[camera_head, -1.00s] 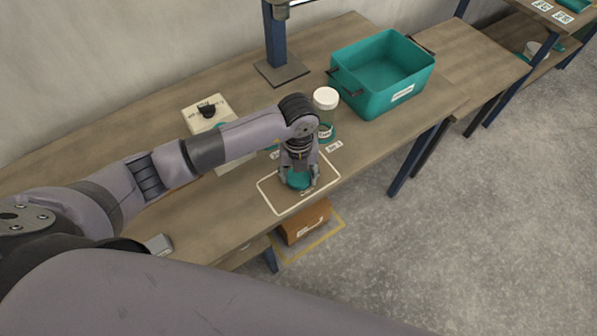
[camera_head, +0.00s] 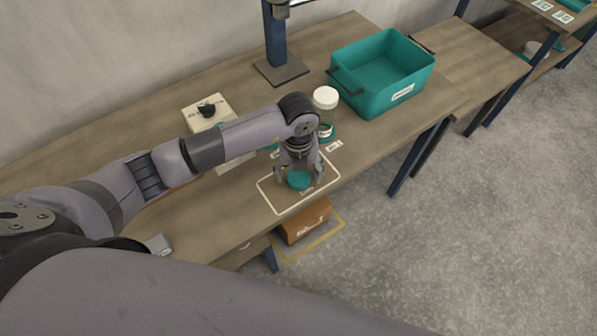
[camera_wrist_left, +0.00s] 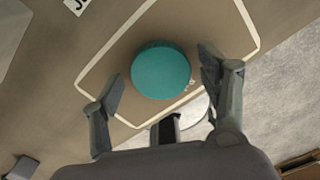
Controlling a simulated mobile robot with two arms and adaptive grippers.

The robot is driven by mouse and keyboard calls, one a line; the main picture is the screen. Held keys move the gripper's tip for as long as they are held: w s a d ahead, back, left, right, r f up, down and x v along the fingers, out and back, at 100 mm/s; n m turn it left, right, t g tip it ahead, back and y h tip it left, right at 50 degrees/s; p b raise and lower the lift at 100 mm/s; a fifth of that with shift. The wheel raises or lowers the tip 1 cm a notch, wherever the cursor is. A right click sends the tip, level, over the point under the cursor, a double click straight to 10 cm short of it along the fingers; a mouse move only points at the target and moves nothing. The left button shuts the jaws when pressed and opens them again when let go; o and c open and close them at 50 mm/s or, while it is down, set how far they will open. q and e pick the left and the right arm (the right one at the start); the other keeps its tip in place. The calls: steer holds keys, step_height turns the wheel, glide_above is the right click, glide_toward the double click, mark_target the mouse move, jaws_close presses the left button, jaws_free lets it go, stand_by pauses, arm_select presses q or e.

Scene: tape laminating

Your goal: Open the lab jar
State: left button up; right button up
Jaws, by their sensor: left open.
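A round teal lid (camera_head: 299,180) with a ribbed edge lies inside a white outline at the table's front. It also shows at the top middle of the left wrist view (camera_wrist_left: 161,70). Whether a jar body stands beneath it, I cannot tell. My left gripper (camera_head: 299,174) is above the lid, pointing down. Its fingers are spread wide on either side of the lid and apart from it, as the left wrist view (camera_wrist_left: 165,90) shows. A clear jar with a white lid (camera_head: 326,98) stands upright behind the gripper, its lower part partly hidden. My right gripper is not in view.
A teal bin (camera_head: 375,85) stands at the back right of the table. A white box with a black knob (camera_head: 207,108) sits behind my left arm, near a post on a dark base (camera_head: 282,72). A cardboard box (camera_head: 306,222) is below the table edge.

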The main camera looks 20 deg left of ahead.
mark_target(298, 177)
arm_select(q)
step_height(298, 177, up, 12)
steer(key=b, duration=0.1)
steer(key=shift+s+f, duration=0.1)
steer(key=shift+f, duration=0.05)
